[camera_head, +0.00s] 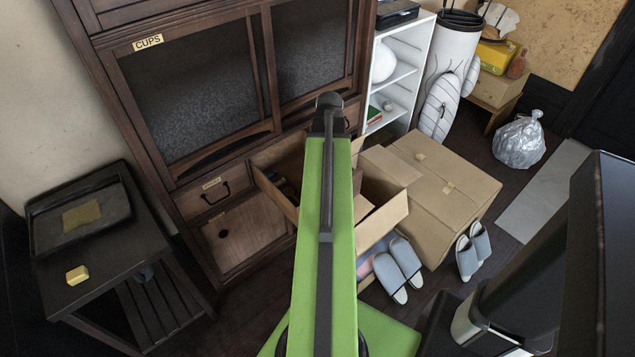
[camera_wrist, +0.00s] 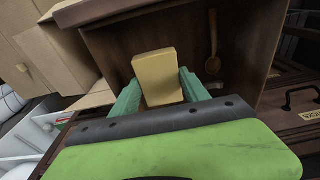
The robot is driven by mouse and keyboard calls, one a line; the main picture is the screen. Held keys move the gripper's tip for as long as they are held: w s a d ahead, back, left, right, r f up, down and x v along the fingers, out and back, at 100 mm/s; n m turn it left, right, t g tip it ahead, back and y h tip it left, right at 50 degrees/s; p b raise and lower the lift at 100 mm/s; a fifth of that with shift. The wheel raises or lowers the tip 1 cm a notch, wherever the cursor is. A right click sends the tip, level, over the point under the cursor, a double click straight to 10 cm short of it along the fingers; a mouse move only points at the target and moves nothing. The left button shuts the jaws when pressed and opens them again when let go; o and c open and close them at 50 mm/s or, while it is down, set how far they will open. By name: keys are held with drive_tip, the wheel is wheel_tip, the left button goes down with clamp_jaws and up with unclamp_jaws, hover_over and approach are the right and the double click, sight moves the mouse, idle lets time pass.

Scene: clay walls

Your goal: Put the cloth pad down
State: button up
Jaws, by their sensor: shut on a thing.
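In the wrist view my gripper (camera_wrist: 160,92) has its two green fingers shut on a tan-yellow block-shaped pad, which I take to be the cloth pad (camera_wrist: 157,75). The pad is held over an open wooden drawer (camera_wrist: 115,50); I cannot tell whether it touches the drawer floor. In the head view my green arm hides the gripper and the pad. The open drawer (camera_head: 271,187) shows partly there, left of my arm, pulled out from the dark cabinet.
A wooden spoon (camera_wrist: 212,45) lies in the drawer. Cardboard boxes (camera_head: 440,180) stand right of the drawer, with slippers (camera_head: 398,268) in front. At left, a dark side table (camera_head: 115,262) carries a tray (camera_head: 105,212) with a yellow cloth, and a small yellow block (camera_head: 77,275).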

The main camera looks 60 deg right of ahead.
drive_tip(key=shift+f, duration=0.35)
drive_tip(key=shift+f+b, duration=2.25)
drive_tip(key=shift+f, duration=0.15)
drive_tip(key=o, duration=1.4)
drive_tip(key=shift+r, duration=0.1)
drive_tip(key=shift+o, duration=0.2)
drive_tip(key=shift+r, duration=0.1)
drive_tip(key=r+p, duration=0.4)
drive_tip(key=s+r+p, duration=0.1)
drive_tip(key=r+p, duration=0.3)
drive_tip(key=p, duration=0.1)
drive_tip(key=r+p, duration=0.4)
drive_tip(key=r, duration=0.1)
drive_tip(key=shift+s+a+r, duration=0.1)
drive_tip(key=shift+s+a, duration=0.1)
drive_tip(key=shift+a, duration=0.05)
